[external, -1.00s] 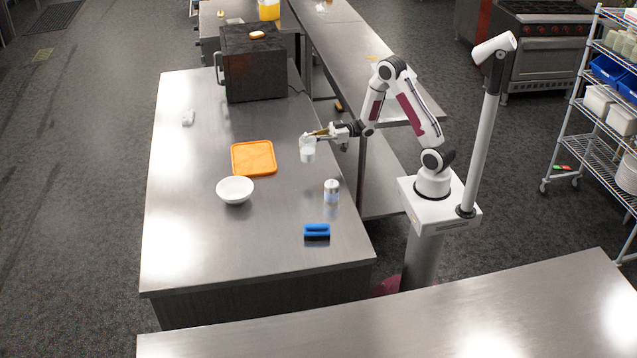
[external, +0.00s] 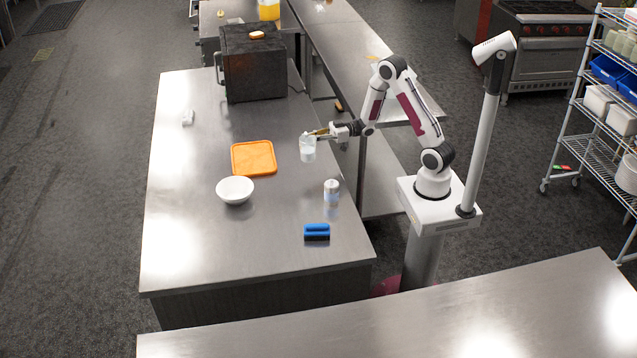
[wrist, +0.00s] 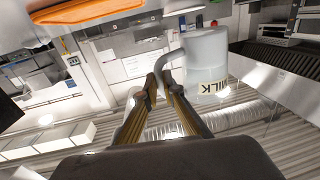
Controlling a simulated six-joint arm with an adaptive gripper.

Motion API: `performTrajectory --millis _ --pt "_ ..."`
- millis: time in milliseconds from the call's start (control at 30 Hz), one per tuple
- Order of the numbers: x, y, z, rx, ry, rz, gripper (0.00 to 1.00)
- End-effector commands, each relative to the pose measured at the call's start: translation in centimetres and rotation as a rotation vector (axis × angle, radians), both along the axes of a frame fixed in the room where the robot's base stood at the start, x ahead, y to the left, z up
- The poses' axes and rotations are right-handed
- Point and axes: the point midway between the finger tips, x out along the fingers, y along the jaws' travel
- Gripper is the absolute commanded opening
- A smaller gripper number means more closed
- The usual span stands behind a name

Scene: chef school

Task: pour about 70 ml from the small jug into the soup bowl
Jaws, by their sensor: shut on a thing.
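The small jug (external: 308,150) is a whitish, translucent vessel near the right edge of the steel table, upright as far as I can see. In the wrist view the jug (wrist: 207,62) shows a MILK label and a curved handle. My gripper (external: 326,134) is shut on that handle; its fingers (wrist: 160,88) also show in the wrist view. I cannot tell whether the jug's base touches the table. The soup bowl (external: 235,190) is white and stands to the left of and nearer the camera than the jug. The contents of both are not discernible.
A dark oven (external: 254,65) stands at the back. The table's left side is mostly clear.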

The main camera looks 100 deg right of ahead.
Motion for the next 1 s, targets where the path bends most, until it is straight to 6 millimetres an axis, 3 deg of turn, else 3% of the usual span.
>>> performTrajectory --millis 367,1000 --pt "0.9 1.6 -0.1 0.001 -0.001 0.034 0.00" --pt "6.0 11.5 -1.9 0.000 -0.001 0.229 0.00"
